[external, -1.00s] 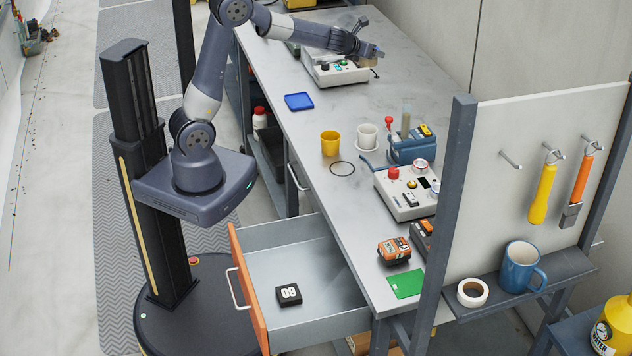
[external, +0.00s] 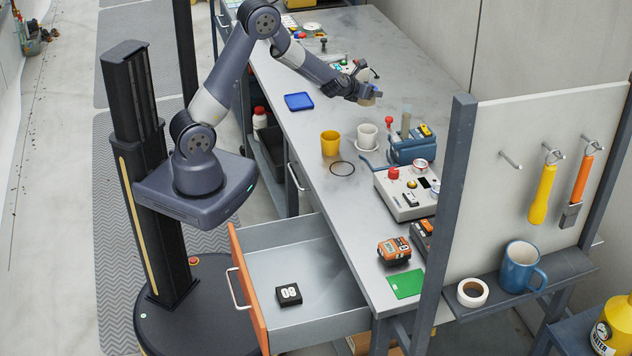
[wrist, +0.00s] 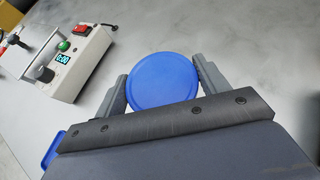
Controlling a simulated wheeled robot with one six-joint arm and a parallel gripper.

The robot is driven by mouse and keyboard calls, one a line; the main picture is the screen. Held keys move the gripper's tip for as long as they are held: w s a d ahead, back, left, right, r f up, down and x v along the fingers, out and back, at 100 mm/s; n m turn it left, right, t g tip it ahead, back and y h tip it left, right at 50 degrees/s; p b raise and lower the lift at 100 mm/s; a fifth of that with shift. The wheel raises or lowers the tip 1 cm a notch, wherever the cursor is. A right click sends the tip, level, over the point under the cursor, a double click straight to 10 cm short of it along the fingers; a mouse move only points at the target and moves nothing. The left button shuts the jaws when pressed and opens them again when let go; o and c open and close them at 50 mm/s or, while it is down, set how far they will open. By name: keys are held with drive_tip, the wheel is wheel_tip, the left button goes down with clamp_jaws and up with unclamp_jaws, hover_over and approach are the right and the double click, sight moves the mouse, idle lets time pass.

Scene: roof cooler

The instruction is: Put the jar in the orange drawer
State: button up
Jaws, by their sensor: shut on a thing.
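The jar, seen from above as a round blue lid (wrist: 163,80) in the wrist view, sits between the two fingers of my gripper (wrist: 160,84). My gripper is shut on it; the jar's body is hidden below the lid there. In the external view my gripper (external: 368,95) is over the far half of the bench, and the jar is small and mostly covered. The orange drawer (external: 248,290) is pulled open at the near left side of the bench. A black block with white digits (external: 288,295) lies on its floor, with bare floor around it.
A blue tray (external: 299,101), yellow cup (external: 330,143), white cup (external: 367,136), dark ring (external: 342,168) and blue caddy (external: 412,148) stand on the bench. A control box (external: 405,195), orange device (external: 394,249) and green card (external: 406,284) are nearer. A pegboard (external: 530,170) rises at right.

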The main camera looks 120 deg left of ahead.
sight(361, 105)
drive_tip(key=shift+f, duration=2.9)
drive_tip(key=shift+f+b, duration=0.15)
drive_tip(key=shift+b, duration=0.25)
drive_tip(key=o, duration=1.1)
drive_tip(key=v, duration=1.2)
drive_tip(key=shift+c, duration=0.3)
